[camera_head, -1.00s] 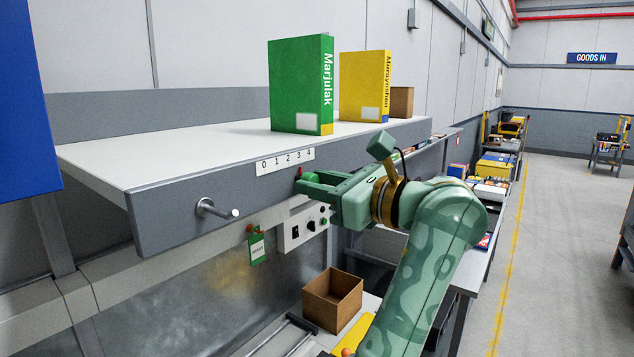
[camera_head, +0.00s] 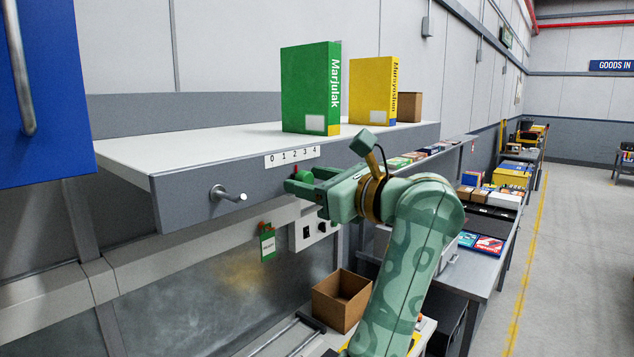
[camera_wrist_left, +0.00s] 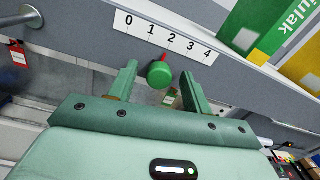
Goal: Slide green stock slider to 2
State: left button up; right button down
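The green slider knob (camera_wrist_left: 159,75), with a red pointer (camera_wrist_left: 164,57), sits on the front of the grey shelf edge below the white scale (camera_wrist_left: 166,38) marked 0 to 4. The pointer stands at about the 2. In the head view the red pointer (camera_head: 296,168) also shows under the 2 of the scale (camera_head: 292,157). My left gripper (camera_wrist_left: 160,72) is open, with one finger on each side of the knob and a visible gap on both sides. In the head view my left gripper (camera_head: 291,179) reaches the shelf edge and hides most of the knob. My right gripper is out of view.
A metal peg (camera_head: 229,194) sticks out of the shelf front to the left. Below are a switch box (camera_head: 308,233), a green tag (camera_head: 268,246) and an open cardboard box (camera_head: 338,305).

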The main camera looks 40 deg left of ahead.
pick_arm(q)
jog(key=shift+a, duration=0.15)
jog(key=shift+d, duration=0.45)
jog(key=s+d+b, duration=0.2)
jog(key=d, duration=1.3)
jog(key=shift+d+b, duration=0.2)
jog(key=shift+b, duration=0.1)
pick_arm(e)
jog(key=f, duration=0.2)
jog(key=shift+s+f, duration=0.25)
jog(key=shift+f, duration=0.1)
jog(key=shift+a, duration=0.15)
